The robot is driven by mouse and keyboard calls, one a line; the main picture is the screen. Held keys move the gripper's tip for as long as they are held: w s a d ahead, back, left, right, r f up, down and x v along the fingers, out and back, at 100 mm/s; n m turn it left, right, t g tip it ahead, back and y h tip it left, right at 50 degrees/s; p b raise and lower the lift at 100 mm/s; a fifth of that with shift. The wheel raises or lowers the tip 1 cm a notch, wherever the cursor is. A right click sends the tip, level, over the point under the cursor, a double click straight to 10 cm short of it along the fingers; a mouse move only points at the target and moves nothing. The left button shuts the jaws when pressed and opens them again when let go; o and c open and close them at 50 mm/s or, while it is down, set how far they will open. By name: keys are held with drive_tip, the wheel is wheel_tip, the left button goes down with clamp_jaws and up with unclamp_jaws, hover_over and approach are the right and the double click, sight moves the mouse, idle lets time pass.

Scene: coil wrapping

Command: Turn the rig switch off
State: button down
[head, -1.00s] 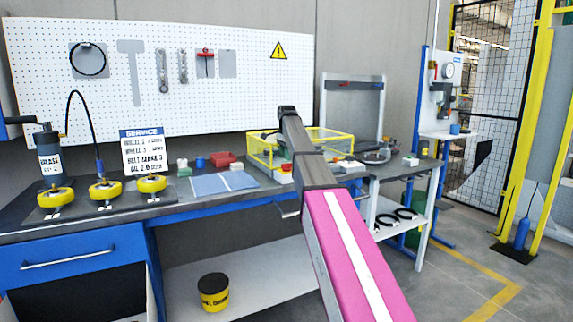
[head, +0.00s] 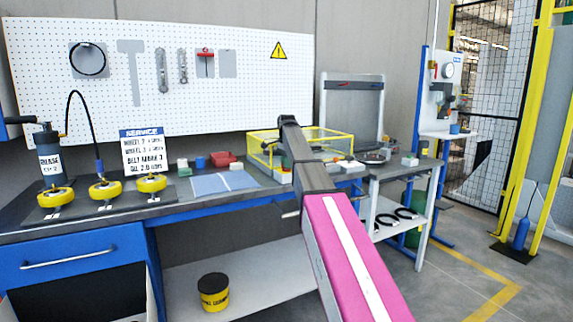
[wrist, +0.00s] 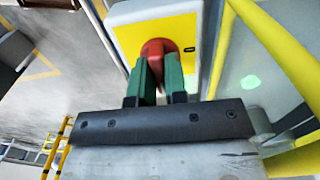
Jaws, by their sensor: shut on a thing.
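The rig switch shows in the wrist view as a red knob (wrist: 157,50) on a yellow plate (wrist: 180,30) with a pale housing around it. My gripper (wrist: 160,66) has green fingers, one on each side of the red knob, and it is shut on the knob. The knob's lower part is hidden between the fingers. In the head view my pink and grey arm reaches over the bench towards the yellow-framed rig (head: 331,146). My gripper and the switch cannot be made out there.
Yellow rails (wrist: 280,50) run close on the right in the wrist view. On the bench are a blue sheet (head: 222,183), a red bin (head: 223,159), yellow wheels (head: 104,189) and a service sign (head: 143,152). A black-lidded tub (head: 213,292) stands on the lower shelf.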

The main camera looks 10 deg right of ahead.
drive_tip(key=shift+n, duration=0.4)
drive_tip(key=n, duration=0.3)
drive_tip(key=shift+n, duration=0.3)
drive_tip(key=n, duration=0.4)
drive_tip(key=shift+n, duration=0.3)
drive_tip(key=n, duration=0.4)
drive_tip(key=shift+n, duration=2.5)
drive_tip(key=c, duration=1.1)
unclamp_jaws()
drive_tip(key=shift+c, duration=0.2)
drive_tip(key=shift+r, duration=0.1)
